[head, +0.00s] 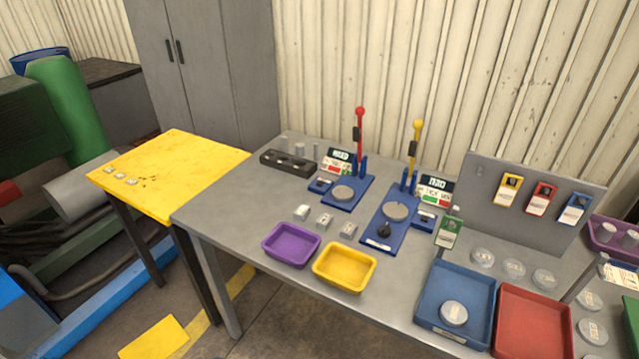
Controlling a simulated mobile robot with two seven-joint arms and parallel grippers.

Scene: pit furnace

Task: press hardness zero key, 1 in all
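Two blue lever-press stands are on the grey table in the head view. One stand (357,193) has a red-knobbed lever (359,125) and a round grey plate. The other stand (379,239) has a yellow-knobbed lever (414,145), a round grey plate and a black knob. A small display panel (339,160) with red and green parts stands by the red lever, and a similar panel (436,190) by the yellow lever. Small blue boxes, one (320,185) and another (425,219), sit beside the stands. Labels are too small to read, so I cannot tell which key is the hardness zero key. Neither gripper is in view.
A purple tray (268,246) and a yellow tray (318,270) are at the front edge, behind them several small pale blocks. Blue (427,303) and red (510,347) trays are to the right. A grey board (550,231) holds coloured tags. A yellow table (200,160) stands left.

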